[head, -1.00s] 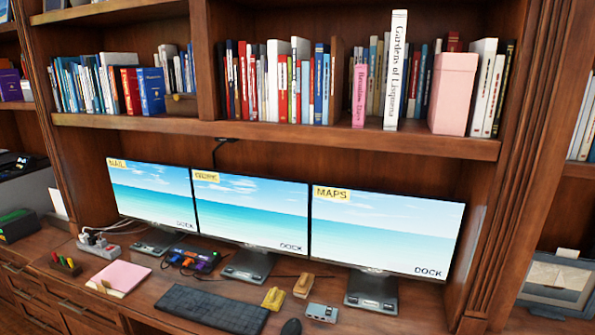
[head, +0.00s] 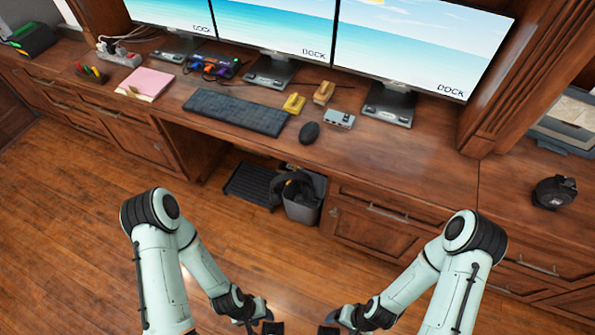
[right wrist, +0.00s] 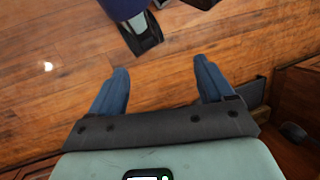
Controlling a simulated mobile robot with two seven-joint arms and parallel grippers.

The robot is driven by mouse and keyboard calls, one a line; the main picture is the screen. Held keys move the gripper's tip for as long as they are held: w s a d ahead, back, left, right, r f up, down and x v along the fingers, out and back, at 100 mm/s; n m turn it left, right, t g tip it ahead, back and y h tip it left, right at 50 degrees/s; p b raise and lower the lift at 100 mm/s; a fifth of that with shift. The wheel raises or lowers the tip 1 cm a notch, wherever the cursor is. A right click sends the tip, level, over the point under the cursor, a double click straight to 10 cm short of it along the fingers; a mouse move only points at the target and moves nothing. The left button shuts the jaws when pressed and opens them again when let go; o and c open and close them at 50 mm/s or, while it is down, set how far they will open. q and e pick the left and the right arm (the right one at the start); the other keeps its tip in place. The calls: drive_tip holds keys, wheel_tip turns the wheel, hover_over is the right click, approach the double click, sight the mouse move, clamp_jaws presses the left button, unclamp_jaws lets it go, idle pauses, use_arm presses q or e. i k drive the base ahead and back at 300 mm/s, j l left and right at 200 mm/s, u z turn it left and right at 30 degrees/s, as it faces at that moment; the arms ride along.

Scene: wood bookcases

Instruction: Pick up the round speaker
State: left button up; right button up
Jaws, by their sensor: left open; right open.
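A black round device (head: 554,192), which looks like the round speaker, sits on the desk surface at the far right of the head view. My left gripper (head: 270,327) is at the bottom edge of the head view, over the floor and far from the device. My right gripper (head: 330,329) is beside it at the same edge, also well away from the device. Both are partly cut off by the frame. In the right wrist view my right gripper (right wrist: 162,82) has its two blue fingers wide apart, with only wood floor between them.
The long wood desk holds monitors, a keyboard (head: 236,112), a mouse (head: 309,132), staplers and a pink notepad (head: 146,83). A grey bin (head: 304,203) stands beneath the desk. A wood divider (head: 495,90) rises left of the round device. Open floor lies before the desk.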

sight(549, 188)
drive_tip(key=z, duration=1.95)
drive_tip(key=l+u, duration=0.1)
drive_tip(key=u, duration=0.4)
drive_tip(key=i+l+u, duration=0.1)
drive_tip(key=u, duration=0.35)
drive_tip(key=l+u, duration=0.15)
drive_tip(key=u, duration=0.35)
drive_tip(key=l+u, duration=0.35)
drive_tip(key=l, duration=0.15)
drive_tip(key=l+u, duration=0.35)
drive_tip(key=l, duration=0.2)
drive_tip(key=k+l+u, duration=0.1)
drive_tip(key=l, duration=0.45)
drive_tip(key=k+l+u, duration=0.15)
drive_tip(key=l, duration=0.4)
drive_tip(key=i, duration=0.05)
